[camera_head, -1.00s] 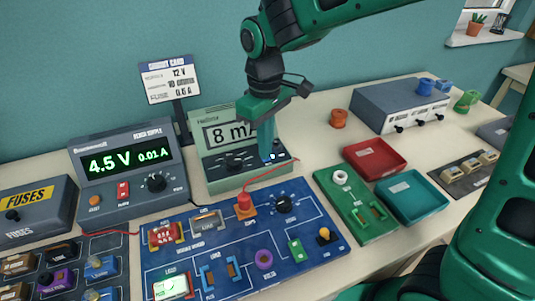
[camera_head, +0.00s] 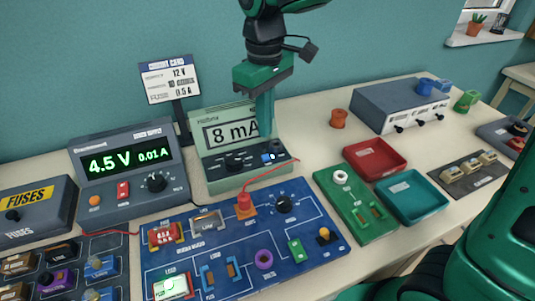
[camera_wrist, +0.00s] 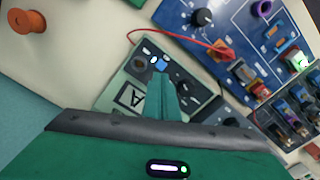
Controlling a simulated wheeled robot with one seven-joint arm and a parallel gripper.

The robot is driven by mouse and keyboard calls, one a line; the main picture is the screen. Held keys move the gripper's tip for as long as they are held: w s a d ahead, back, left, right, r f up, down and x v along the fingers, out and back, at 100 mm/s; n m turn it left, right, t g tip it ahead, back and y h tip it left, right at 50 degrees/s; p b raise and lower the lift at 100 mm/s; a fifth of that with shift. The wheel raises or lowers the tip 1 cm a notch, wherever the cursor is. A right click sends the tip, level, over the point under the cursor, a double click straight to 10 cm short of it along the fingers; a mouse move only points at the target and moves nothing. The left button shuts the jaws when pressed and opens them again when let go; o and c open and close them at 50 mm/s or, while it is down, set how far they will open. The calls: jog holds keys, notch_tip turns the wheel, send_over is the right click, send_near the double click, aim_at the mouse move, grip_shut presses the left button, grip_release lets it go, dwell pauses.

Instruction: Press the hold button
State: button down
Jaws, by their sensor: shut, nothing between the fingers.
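The green-grey meter (camera_head: 202,172) stands at the back of the bench, its screen reading "8 mA". Its dark lower panel carries two knobs and a small blue button (camera_head: 267,157) at the right, which also shows in the wrist view (camera_wrist: 161,62). I cannot read a hold label on it. My gripper (camera_head: 266,142) is shut and empty, pointing down in front of the right end of the screen. In the wrist view my fingertips (camera_wrist: 163,78) appear just beside the blue button. I cannot tell whether they touch it.
The bench supply (camera_head: 110,197), reading 4.5 V and 0.01 A, stands left of the meter. A red wire (camera_head: 272,171) runs from the meter to the blue circuit board (camera_head: 330,250). Red (camera_head: 402,155) and teal (camera_head: 440,200) trays lie to the right.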

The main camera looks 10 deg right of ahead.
jog(key=shift+r, duration=1.65)
jog(key=s+d+f+m, duration=0.2)
jog(key=s+d+m, duration=0.15)
jog(key=d, duration=0.85)
jog(key=s+d+f+m, duration=0.1)
jog(key=s+d+m, duration=0.3)
jog(key=d, duration=0.9)
jog(key=s+d+f+m, duration=0.2)
jog(key=s+d, duration=0.1)
jog(key=s, duration=0.1)
jog(key=s+d+f+m, duration=0.2)
jog(key=s+d+m, duration=0.1)
jog(key=s+d, duration=0.1)
jog(key=s+d+f+m, duration=0.2)
jog(key=s+d+m, duration=0.1)
jog(key=s+d, duration=0.1)
jog(key=shift+s+f, duration=0.3)
jog(key=shift+s, duration=0.45)
